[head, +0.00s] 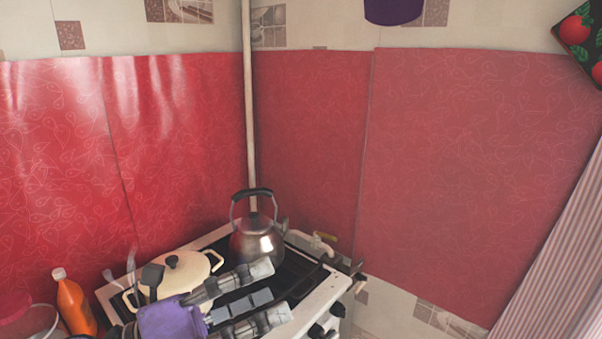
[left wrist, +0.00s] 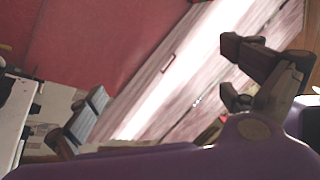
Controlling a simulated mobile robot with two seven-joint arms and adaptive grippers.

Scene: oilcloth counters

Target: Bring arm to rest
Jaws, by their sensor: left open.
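My left gripper (head: 270,294) reaches in over the stove at the bottom of the head view, its purple body and grey fingers pointing right. In the left wrist view the fingers of the left gripper (left wrist: 166,85) stand far apart at either side, also empty. My right gripper does not show.
A cream pot (head: 190,272) and a steel kettle (head: 258,241) stand on the stove (head: 321,297), close to my left gripper. An orange bottle (head: 74,304) is at lower left. Red oilcloth (head: 470,170) covers the walls; a striped curtain (head: 560,255) hangs at right.

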